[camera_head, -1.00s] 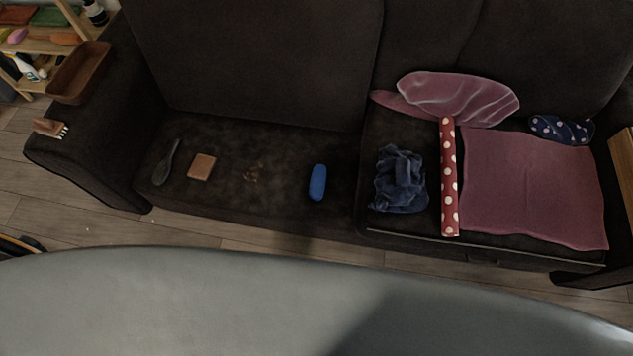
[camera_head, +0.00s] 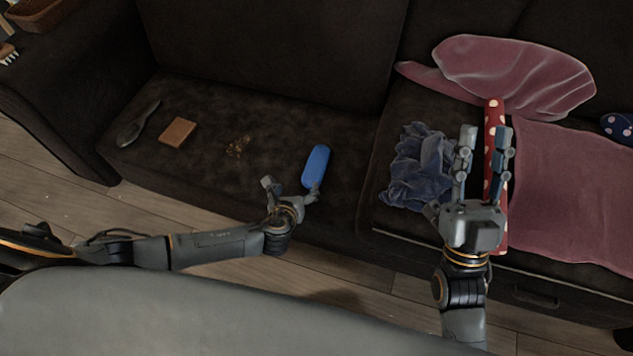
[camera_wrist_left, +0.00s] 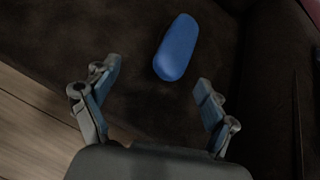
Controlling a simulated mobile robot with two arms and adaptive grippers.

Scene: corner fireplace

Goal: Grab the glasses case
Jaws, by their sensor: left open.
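The glasses case, a blue rounded oblong (camera_head: 316,166), lies on the dark sofa seat left of the seat gap. My left gripper (camera_head: 292,187) is open and empty at its near end, with one finger close to the case's lower end. In the left wrist view the case (camera_wrist_left: 178,46) lies just beyond the spread fingertips (camera_wrist_left: 159,78), nearer the right finger. I cannot tell whether that finger touches it. My right gripper (camera_head: 486,138) is open, fingers apart, above the red polka-dot roll (camera_head: 494,112), which it partly covers.
A crumpled blue cloth (camera_head: 418,172) lies left of the roll, a pink blanket (camera_head: 570,190) to its right. Left of the case are crumbs (camera_head: 238,148), a brown square (camera_head: 178,132) and a dark brush-like item (camera_head: 138,124). The sofa backrest (camera_head: 270,50) rises behind.

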